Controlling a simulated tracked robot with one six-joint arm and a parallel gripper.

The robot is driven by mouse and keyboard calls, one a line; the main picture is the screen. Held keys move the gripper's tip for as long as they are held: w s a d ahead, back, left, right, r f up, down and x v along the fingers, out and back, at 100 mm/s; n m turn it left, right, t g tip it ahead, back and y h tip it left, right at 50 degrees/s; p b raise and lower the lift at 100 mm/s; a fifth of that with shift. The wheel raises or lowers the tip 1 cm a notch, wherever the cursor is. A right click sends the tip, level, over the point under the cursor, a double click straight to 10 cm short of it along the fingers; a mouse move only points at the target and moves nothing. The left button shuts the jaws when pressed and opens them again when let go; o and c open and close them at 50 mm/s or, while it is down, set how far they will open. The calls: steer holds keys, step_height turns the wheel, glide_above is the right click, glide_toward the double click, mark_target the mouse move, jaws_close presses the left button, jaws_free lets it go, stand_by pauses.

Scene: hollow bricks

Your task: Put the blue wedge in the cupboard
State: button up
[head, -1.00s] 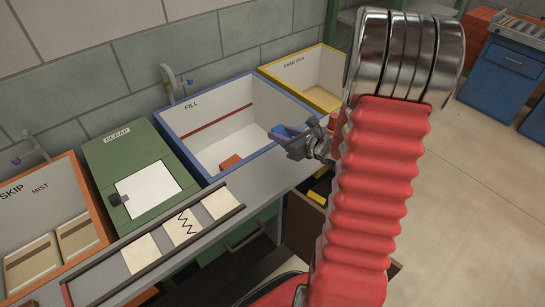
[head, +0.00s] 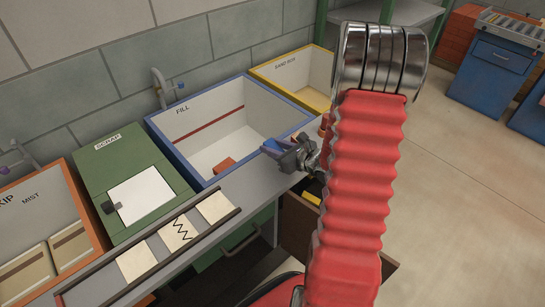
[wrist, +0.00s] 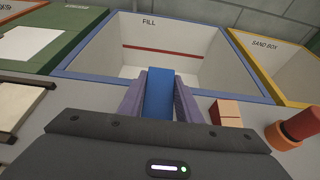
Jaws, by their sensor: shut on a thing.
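The blue wedge (wrist: 158,95) is held between the two fingers of my gripper (wrist: 160,92) in the wrist view. In the head view my gripper (head: 284,149) is shut on the wedge (head: 272,147), in front of the near right side of the FILL box. A green-fronted unit (head: 236,243) with a handle is under the bench, and a blue cabinet (head: 497,72) stands far right on the floor. I cannot tell which of these is the cupboard. Part of the bench is hidden behind my arm.
The blue-rimmed FILL box (head: 171,150) has a reddish block (head: 222,166) inside. The green SCRAP box (head: 104,166) and the yellow-rimmed SAND BOX (head: 270,81) flank it. An orange block (wrist: 227,112) and a red cylinder (wrist: 300,126) are on the bench. Floor at right (head: 460,200) is clear.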

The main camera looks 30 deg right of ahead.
mark_target(273, 161)
steer(key=shift+f, duration=0.25)
steer(key=shift+f, duration=2.05)
steer(key=o, duration=1.1)
steer(key=shift+f, duration=0.1)
steer(key=v, duration=1.2)
